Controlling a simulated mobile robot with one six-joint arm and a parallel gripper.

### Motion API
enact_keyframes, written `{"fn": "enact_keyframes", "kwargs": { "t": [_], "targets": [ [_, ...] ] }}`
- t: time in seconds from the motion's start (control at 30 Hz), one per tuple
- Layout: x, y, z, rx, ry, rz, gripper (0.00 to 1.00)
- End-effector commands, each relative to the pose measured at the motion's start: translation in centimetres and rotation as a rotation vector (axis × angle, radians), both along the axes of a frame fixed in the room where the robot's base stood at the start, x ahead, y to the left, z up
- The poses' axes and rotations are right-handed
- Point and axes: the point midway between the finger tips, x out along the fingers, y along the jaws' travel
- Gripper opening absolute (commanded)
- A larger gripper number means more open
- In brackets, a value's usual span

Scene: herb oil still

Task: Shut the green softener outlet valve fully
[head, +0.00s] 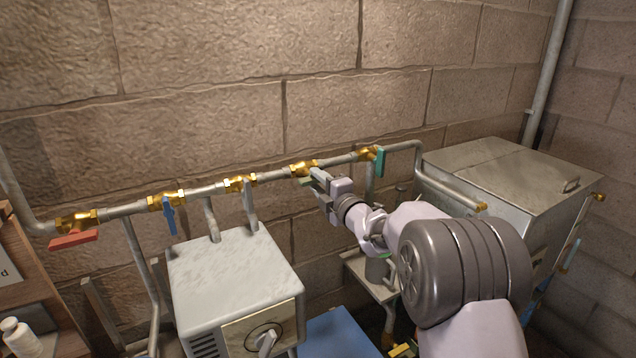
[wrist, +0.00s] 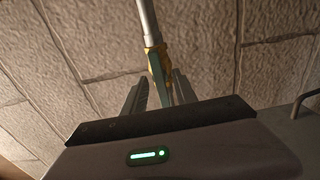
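A green lever (head: 380,163) hangs down from a brass valve at the right end of the wall pipe, across the pipe run. My gripper (head: 313,180) is to its left, at another brass valve (head: 303,168) on the same pipe. Whether the fingers touch that lever I cannot tell. That valve's lever is mostly hidden by my gripper in the head view.
Along the pipe to the left are a grey lever (head: 249,205), a blue lever (head: 169,216) and a red lever (head: 74,240). A grey box with a dial (head: 235,280) stands below. A metal tank (head: 500,180) stands at the right. The wall is close behind the pipe.

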Motion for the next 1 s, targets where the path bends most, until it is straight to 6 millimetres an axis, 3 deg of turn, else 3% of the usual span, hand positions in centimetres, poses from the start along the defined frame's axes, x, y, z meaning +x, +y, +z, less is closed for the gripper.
{"fn": "enact_keyframes", "kwargs": {
  "t": [0.03,0.2,0.67,1.0],
  "targets": [
    [0.00,-0.01,0.00,0.000,0.000,0.000,0.30],
    [-0.02,-0.02,0.00,0.000,0.000,0.000,0.00],
    [-0.02,-0.02,-0.13,0.049,0.033,0.001,0.00],
    [-0.03,0.01,-0.20,0.268,0.179,0.001,0.00]
  ]
}}
